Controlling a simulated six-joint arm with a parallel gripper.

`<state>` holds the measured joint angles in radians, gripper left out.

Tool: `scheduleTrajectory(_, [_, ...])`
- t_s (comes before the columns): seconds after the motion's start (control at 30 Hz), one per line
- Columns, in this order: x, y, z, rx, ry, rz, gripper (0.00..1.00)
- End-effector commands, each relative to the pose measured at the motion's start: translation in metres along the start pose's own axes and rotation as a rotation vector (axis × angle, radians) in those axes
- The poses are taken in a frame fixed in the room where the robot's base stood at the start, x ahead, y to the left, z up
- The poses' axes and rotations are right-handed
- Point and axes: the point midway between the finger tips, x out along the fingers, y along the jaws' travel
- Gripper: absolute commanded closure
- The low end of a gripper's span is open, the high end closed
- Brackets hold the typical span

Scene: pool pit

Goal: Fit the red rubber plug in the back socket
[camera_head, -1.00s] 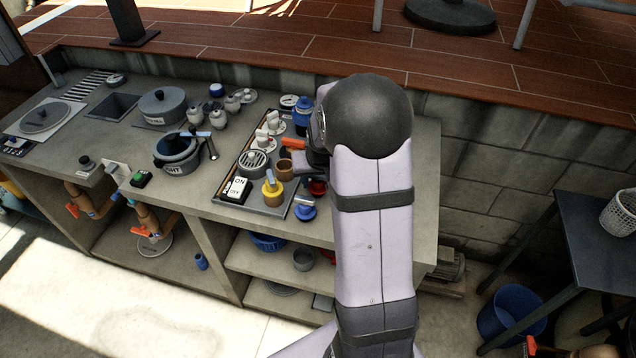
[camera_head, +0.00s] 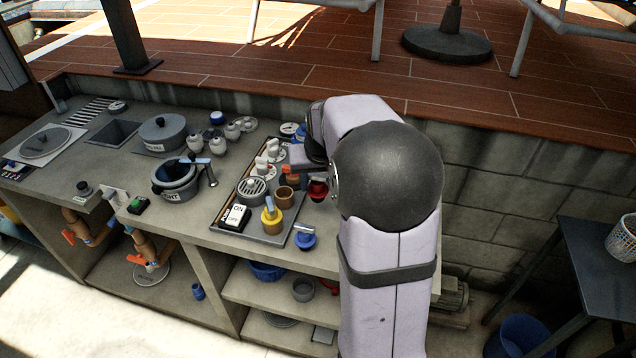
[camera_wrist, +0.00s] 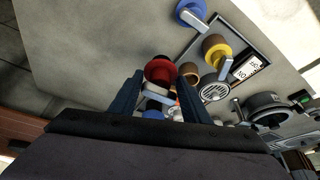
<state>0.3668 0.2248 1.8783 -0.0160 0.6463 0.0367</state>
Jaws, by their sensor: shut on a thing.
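My gripper (camera_wrist: 157,98) is shut on the red rubber plug (camera_wrist: 160,70), whose red rim shows between the two dark fingers in the wrist view. A light grey bar crosses just below the red part. In the head view the red plug (camera_head: 318,190) shows at the tray's right side, partly hidden by my arm. My gripper (camera_head: 314,168) is mostly covered there. The dark tray (camera_head: 232,208) holds several fittings, including a brown cup-like piece (camera_head: 285,197) left of the plug. I cannot make out the back socket; my arm covers part of the tray's back.
A yellow fitting (camera_head: 271,217) and an ON switch box (camera_head: 235,217) stand at the tray's front. A blue plug with a grey handle (camera_head: 304,236) lies right of them. Pots (camera_head: 178,180) stand left of the tray. A block wall (camera_head: 490,160) closes the back.

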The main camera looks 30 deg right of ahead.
Motion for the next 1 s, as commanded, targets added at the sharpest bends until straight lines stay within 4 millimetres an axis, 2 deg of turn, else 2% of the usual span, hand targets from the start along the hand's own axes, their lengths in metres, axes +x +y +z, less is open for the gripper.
scheduleTrajectory(0.27, [-0.002, -0.008, -0.014, -0.002, -0.002, 0.001, 0.80])
scheduleTrajectory(0.47, [0.003, -0.030, -0.040, -0.002, -0.005, 0.002, 0.80])
scheduleTrajectory(0.7, [0.016, -0.062, -0.067, -0.002, -0.003, 0.000, 0.80])
scheduleTrajectory(1.0, [0.031, -0.084, -0.078, 0.000, 0.001, -0.003, 0.80])
